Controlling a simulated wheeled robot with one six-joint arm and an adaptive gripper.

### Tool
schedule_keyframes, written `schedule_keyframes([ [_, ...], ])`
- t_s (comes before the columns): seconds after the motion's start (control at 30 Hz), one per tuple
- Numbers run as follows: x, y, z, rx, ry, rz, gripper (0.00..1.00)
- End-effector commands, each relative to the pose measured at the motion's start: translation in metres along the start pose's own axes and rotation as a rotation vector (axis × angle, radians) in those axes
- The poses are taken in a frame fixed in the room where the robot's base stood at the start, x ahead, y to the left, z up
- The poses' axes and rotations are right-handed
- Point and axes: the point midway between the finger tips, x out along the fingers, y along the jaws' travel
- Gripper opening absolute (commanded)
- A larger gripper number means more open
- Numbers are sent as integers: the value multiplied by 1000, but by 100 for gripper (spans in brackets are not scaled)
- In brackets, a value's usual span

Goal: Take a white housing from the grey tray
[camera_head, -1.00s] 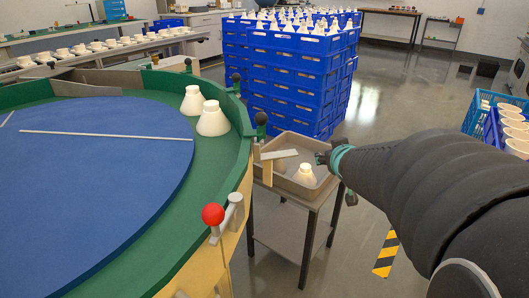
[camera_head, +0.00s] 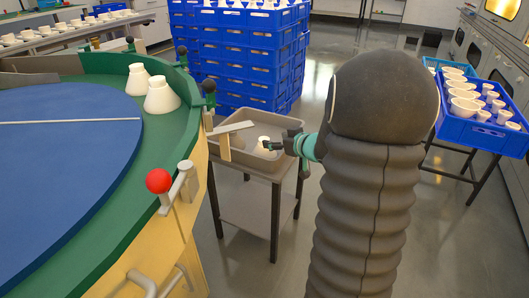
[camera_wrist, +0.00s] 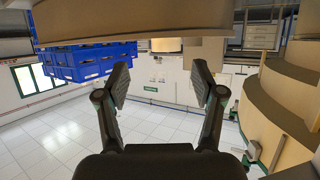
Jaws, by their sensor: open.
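The grey tray (camera_head: 282,126) stands on a small table beside the round green and blue turntable. One white housing (camera_head: 263,142) sits inside it, partly hidden by my gripper. My gripper (camera_head: 270,146) reaches over the tray's right side, and its tips overlap the housing in the head view; I cannot tell whether they touch. In the wrist view my gripper (camera_wrist: 162,78) has its two fingers spread apart with nothing held between them. A wide tan surface crosses the top of that view.
Two white housings (camera_head: 160,96) stand on the turntable's green rim (camera_head: 110,78). A red knob (camera_head: 158,181) sticks up at its edge. Stacked blue crates (camera_head: 235,50) stand behind the tray. A blue crate of white cups (camera_head: 470,130) is at right. Open floor lies around the small table.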

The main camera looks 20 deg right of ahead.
Motion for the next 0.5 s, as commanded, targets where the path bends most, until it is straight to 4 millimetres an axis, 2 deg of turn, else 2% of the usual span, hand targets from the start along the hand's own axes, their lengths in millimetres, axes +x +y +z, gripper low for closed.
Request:
schedule_keyframes([
  [0.1,12,-1,0,0,1,-1,68],
  [0.37,25,-3,2,0,0,0,68],
  [0.5,44,-8,4,0,0,-2,68],
])
